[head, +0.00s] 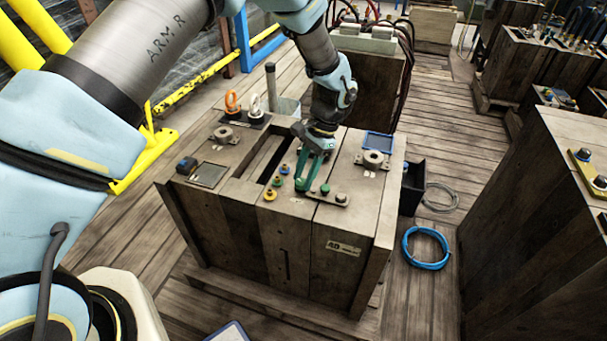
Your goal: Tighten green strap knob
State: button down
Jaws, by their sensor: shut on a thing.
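A metal strap (332,195) lies on top of the large wooden-sided mould block, across the seam near its front edge. It carries small dark green knobs (341,198) (324,189). My gripper (310,182) reaches down from above with its green fingers at the left end of the strap. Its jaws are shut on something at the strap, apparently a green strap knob. The fingers mostly hide what is between them, so how far the knob is turned cannot be seen.
Blue and yellow knobs (270,194) stand just left of my fingers. Lifting eyes (232,103) stand at the block's back left, and round metal fittings (373,158) sit on top. A blue hose coil (426,248) lies on the floor at right. Another block (540,220) stands at far right.

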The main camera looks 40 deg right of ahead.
jog(key=m, duration=0.2)
jog(key=m+t, duration=0.1)
jog(key=m, duration=0.1)
jog(key=m+t, duration=0.1)
jog(key=shift+s+a+m+h, duration=0.1)
jog(key=shift+s+m+h, duration=0.2)
jog(key=shift+m, duration=0.1)
jog(key=m, duration=0.2)
jog(key=m+t+h, duration=0.1)
jog(key=m, duration=0.2)
jog(key=shift+s+a+t+h, duration=0.1)
jog(key=shift+a+t+h, duration=0.05)
jog(key=shift+t+h, duration=0.15)
jog(key=shift+m, duration=0.3)
jog(key=c, duration=0.5)
grip_release()
jog(key=b+v, duration=0.1)
jog(key=v, duration=0.9)
jog(key=shift+s+r, duration=0.25)
jog(key=shift+r, duration=0.1)
